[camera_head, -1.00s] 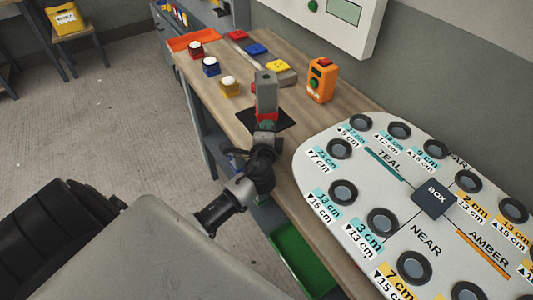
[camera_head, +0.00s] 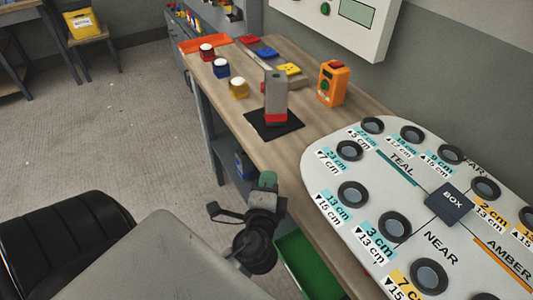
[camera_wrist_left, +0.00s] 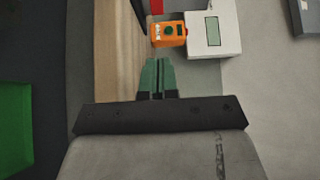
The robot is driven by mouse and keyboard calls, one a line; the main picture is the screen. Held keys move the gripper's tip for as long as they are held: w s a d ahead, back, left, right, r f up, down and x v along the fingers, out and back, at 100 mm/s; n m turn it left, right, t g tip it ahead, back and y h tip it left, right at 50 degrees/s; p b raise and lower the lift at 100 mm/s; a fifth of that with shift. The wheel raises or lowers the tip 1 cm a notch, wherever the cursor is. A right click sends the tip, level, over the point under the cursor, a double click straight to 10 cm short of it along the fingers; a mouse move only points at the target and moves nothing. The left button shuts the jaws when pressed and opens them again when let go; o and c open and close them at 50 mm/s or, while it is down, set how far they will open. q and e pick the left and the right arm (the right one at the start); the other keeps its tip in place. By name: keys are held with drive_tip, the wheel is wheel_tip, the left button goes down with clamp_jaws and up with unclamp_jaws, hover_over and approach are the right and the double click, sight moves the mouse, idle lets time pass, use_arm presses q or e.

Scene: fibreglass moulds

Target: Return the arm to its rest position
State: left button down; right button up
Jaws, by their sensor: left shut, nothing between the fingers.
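My left gripper (camera_head: 266,180) is beside the front edge of the workbench (camera_head: 285,150), near the shelf below and above a green bin (camera_head: 300,262). Its green fingers (camera_wrist_left: 157,75) are closed together in the left wrist view, with nothing between them. The gripper is apart from the grey device with a red band (camera_head: 276,97), which stands upright on a black mat (camera_head: 273,125). My right gripper is not seen.
A round-ended white board (camera_head: 405,165) with several dark rings lies on the bench at right. An orange button box (camera_head: 333,83) stands behind the mat; it also shows in the left wrist view (camera_wrist_left: 167,34). Yellow, blue and red-based buttons (camera_head: 221,68) line the bench's far left. Floor (camera_head: 120,130) at left is clear.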

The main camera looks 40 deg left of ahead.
use_arm(q)
drive_tip(key=s+d+f+n+g+h, duration=0.3)
drive_tip(key=s+f+n+g+h, duration=0.2)
drive_tip(key=s+f+g, duration=0.15)
drive_tip(key=s+d+f+n+g+h, duration=0.35)
drive_tip(key=s+f+n+g, duration=0.2)
drive_tip(key=s, duration=0.25)
wheel_tip(320, 180, down, 26)
drive_tip(key=s+r+g, duration=0.1)
drive_tip(key=g, duration=0.1)
drive_tip(key=s+a+f, duration=0.1)
drive_tip(key=s+f, duration=0.7)
drive_tip(key=s+a+f, duration=0.2)
drive_tip(key=s+f, duration=0.6)
drive_tip(key=shift+a+m+g, duration=0.3)
drive_tip(key=shift+m+g, duration=0.05)
drive_tip(key=shift+g, duration=0.05)
drive_tip(key=shift+f, duration=0.1)
